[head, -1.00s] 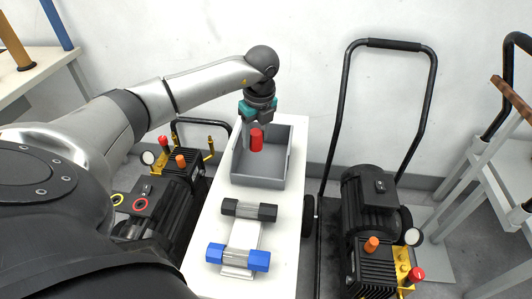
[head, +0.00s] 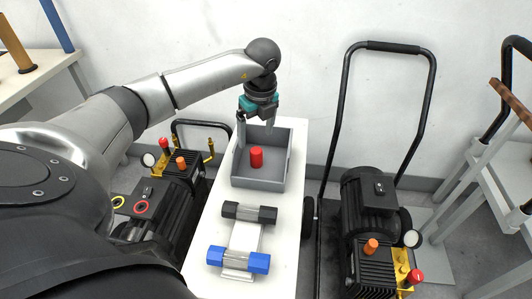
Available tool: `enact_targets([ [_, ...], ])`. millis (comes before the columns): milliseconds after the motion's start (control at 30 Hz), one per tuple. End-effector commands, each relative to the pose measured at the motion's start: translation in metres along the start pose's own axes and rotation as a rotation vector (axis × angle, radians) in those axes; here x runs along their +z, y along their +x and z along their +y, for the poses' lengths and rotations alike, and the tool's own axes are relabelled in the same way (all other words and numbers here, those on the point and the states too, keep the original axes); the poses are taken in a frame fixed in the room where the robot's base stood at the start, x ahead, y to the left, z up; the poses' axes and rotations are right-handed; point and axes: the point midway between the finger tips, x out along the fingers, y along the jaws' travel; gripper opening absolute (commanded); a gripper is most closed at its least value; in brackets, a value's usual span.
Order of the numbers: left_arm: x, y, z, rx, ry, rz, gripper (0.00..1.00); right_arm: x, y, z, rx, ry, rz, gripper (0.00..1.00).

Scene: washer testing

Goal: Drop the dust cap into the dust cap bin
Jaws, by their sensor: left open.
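The red dust cap (head: 256,157) stands upright inside the grey dust cap bin (head: 258,184), near its middle. The bin sits at the far end of the narrow white table. My left gripper (head: 255,141) is above the bin, pointing down, with its fingers spread apart and empty. The cap is below the fingertips and apart from them. My right gripper is not in view.
On the white table (head: 281,256) in front of the bin lie a black-ended cylinder (head: 249,212) and a blue-ended cylinder (head: 238,260) on a pale holder. A pump cart (head: 372,205) stands to the right, and another pump (head: 165,205) to the left.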

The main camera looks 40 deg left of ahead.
Motion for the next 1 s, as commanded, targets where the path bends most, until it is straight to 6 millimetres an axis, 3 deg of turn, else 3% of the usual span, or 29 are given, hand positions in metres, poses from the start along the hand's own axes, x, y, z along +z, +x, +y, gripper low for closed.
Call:
enact_targets([
  [100,0.001,-0.031,-0.001,-0.005,0.001,-0.001,0.89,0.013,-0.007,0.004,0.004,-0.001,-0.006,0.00],
  [300,0.001,-0.080,-0.001,-0.005,0.001,-0.001,0.89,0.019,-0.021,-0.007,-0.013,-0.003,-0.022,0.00],
  [500,0.000,-0.114,-0.001,-0.004,0.000,0.000,0.89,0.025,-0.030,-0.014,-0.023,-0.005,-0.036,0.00],
  [700,0.000,-0.127,0.000,-0.002,0.000,0.000,0.89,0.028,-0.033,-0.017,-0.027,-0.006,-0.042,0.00],
  [1000,0.000,-0.127,0.000,-0.001,0.001,0.001,0.89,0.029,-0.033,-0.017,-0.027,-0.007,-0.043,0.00],
])
